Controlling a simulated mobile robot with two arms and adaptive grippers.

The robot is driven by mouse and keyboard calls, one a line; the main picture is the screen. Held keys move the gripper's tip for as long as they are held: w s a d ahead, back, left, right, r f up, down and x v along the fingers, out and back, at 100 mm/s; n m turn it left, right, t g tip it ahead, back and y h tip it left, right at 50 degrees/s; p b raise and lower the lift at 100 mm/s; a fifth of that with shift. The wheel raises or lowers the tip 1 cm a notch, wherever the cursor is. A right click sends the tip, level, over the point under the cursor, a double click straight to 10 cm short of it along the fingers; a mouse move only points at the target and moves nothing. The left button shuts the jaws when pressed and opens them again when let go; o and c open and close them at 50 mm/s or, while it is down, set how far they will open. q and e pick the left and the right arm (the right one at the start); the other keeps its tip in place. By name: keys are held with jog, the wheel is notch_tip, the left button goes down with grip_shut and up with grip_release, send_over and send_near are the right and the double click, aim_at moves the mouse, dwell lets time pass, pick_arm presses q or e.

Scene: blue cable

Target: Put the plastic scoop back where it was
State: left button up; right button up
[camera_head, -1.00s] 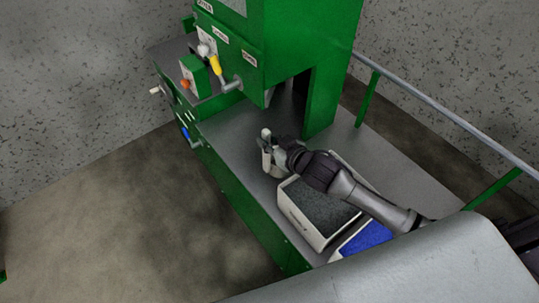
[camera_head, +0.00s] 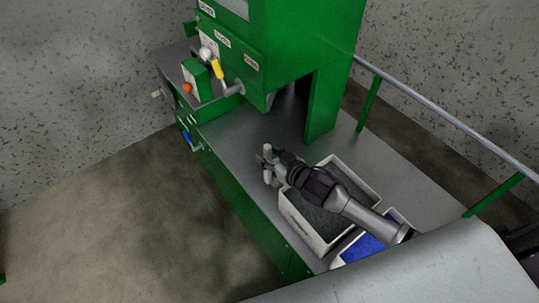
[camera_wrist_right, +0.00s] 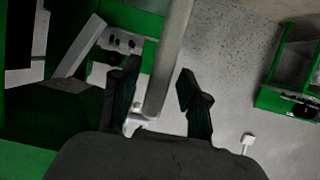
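A pale grey-white piece, which I take to be the plastic scoop (camera_head: 267,150), stands out at my right gripper (camera_head: 268,166) in the head view. In the right wrist view, a long pale bar (camera_wrist_right: 167,60) runs from the top edge down between the two dark fingers of my right gripper (camera_wrist_right: 160,82). The fingers stand apart around it, with thin gaps showing. Its lower end and the contact are hard to make out. The gripper is above the grey worktop, at the left edge of a white bin. My left gripper is not in view.
The white bin (camera_head: 306,229) holds dark grey material, and my right arm crosses over it. A bin with blue contents (camera_head: 362,249) is in front. The green machine (camera_head: 285,45) rises behind. A grey rail (camera_head: 440,105) runs along the right. The worktop (camera_head: 240,140) is clear left of the gripper.

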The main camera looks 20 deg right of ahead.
jog(key=shift+r, duration=0.15)
jog(key=shift+s, duration=0.15)
jog(key=v, duration=1.1)
jog(key=shift+s+d+r, duration=0.2)
jog(key=shift+s+r, duration=0.05)
